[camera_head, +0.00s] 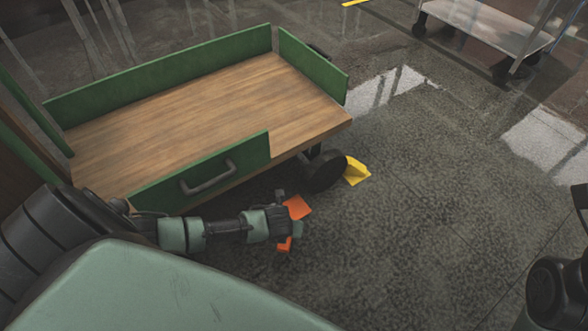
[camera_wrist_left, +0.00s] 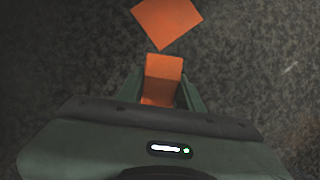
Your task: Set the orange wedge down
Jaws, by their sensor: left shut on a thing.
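The orange wedge (camera_head: 297,207) is at my left gripper (camera_head: 295,230) in the head view, low beside the green-sided cart. Its broad orange face shows above the gripper and a smaller orange part below it; the gripper hides the middle. In the left wrist view, the wedge's narrow part (camera_wrist_left: 163,68) sits between the two fingers of my left gripper (camera_wrist_left: 162,88), which is shut on it. The broad face (camera_wrist_left: 167,20) reaches out beyond the fingertips. I cannot tell whether the wedge touches the floor. My right gripper is not in view.
The cart has a wooden deck (camera_head: 190,115), green side boards and a black wheel (camera_head: 325,172) near the gripper. A yellow wedge (camera_head: 355,171) lies against that wheel. Another cart (camera_head: 485,25) stands at the back right. The dark floor (camera_head: 430,190) to the right is clear.

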